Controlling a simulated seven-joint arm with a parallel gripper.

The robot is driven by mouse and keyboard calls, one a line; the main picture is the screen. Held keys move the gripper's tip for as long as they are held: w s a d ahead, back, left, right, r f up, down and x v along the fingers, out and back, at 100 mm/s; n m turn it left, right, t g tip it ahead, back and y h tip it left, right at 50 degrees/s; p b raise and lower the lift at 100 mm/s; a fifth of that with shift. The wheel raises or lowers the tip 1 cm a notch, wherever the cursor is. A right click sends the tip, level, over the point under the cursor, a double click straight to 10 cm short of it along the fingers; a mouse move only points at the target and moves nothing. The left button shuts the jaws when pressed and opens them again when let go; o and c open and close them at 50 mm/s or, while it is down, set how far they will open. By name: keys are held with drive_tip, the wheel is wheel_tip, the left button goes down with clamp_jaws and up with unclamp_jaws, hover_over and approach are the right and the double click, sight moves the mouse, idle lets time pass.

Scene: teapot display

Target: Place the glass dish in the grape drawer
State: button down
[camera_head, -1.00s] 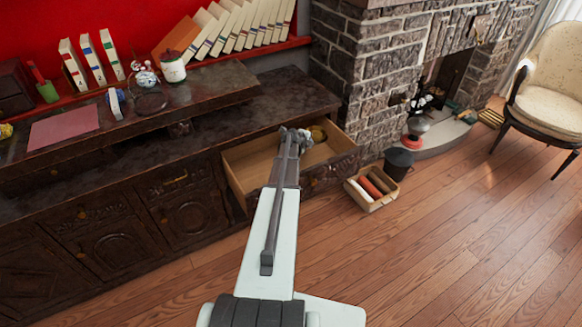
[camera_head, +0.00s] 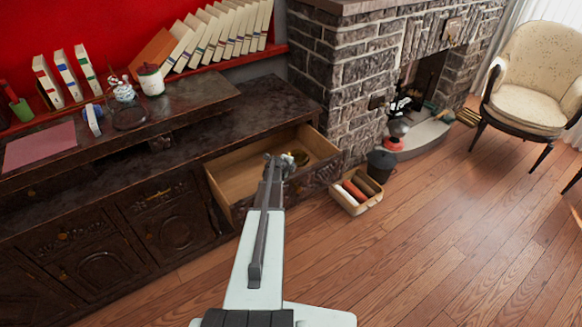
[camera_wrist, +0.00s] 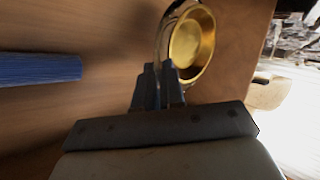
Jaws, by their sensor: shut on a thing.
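I cannot tell whether the dish touches the drawer bottom. The drawer's front and any grape carving are too small to make out.
A blue ribbed thing (camera_wrist: 40,68) is at the left in the wrist view. A basket of rolls (camera_head: 353,207) and a dark bucket (camera_head: 380,165) stand on the floor right of the drawer. The dark cabinet top (camera_head: 262,112) is behind it, the stone fireplace (camera_head: 345,95) to the right.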

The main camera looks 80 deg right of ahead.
drive_tip(key=shift+f, duration=0.55)
drive_tip(key=c, duration=1.2)
unclamp_jaws()
drive_tip(key=shift+c, duration=0.2)
drive_tip(key=shift+r, duration=0.1)
drive_tip(key=shift+r, duration=0.45)
drive_tip(key=v, duration=1.2)
